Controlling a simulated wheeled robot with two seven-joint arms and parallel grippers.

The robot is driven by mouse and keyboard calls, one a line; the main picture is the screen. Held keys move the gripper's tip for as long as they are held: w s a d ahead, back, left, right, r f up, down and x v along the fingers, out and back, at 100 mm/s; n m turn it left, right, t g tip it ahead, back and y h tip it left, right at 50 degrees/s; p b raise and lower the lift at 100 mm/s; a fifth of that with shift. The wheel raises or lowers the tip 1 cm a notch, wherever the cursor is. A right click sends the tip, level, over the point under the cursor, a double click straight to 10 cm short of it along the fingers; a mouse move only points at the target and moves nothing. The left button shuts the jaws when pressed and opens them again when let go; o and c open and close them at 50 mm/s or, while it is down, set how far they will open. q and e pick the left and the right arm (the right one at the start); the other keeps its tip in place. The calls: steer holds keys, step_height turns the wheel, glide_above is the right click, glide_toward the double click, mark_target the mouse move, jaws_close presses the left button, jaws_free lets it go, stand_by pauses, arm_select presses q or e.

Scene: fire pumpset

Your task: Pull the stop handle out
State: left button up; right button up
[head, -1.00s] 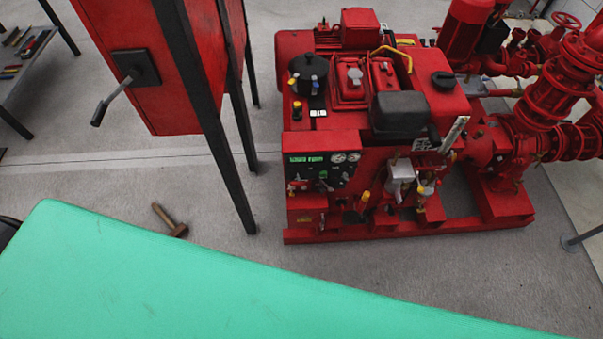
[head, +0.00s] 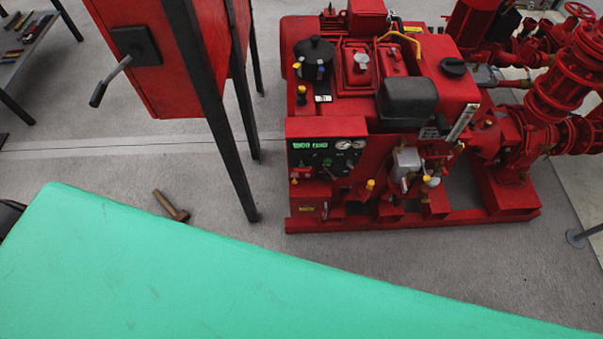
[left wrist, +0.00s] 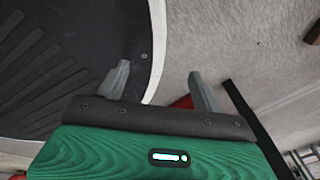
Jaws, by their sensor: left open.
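The red pumpset (head: 385,120) stands on the floor right of centre in the head view. Its front carries a control panel (head: 328,160) with green displays and gauges. Small levers and yellow-tipped fittings (head: 370,185) sit below and beside the panel. Which of these is the stop handle I cannot tell at this size. My left gripper (left wrist: 160,85) shows in the left wrist view with its two grey fingers apart and nothing between them. It is not seen in the head view and is clear of the panel. My right gripper is in neither view.
A red cabinet (head: 190,85) on black legs stands left of the pumpset, with a crank lever (head: 109,82) on its side. A hammer (head: 171,206) lies on the floor. A tool table (head: 35,48) is at far left. Grey floor lies in front of the pumpset.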

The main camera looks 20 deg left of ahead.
arm_select(q)
steer(key=w+d+m+t+b, duration=0.3)
steer(key=w+d+m+b, duration=0.15)
steer(key=w+m, duration=0.5)
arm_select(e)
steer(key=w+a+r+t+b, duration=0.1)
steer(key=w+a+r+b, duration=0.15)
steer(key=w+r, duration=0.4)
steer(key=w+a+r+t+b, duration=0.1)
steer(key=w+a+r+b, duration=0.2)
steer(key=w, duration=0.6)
arm_select(q)
steer(key=m+t+y+b, duration=0.5)
steer(key=m+t+b, duration=0.3)
steer(key=m+t, duration=0.6)
glide_toward(302, 169)
steer(key=shift+m+g, duration=0.85)
steer(key=shift+g, duration=0.05)
steer(key=x, duration=1)
steer(key=shift+d+r, duration=0.1)
steer(key=shift+r, duration=0.3)
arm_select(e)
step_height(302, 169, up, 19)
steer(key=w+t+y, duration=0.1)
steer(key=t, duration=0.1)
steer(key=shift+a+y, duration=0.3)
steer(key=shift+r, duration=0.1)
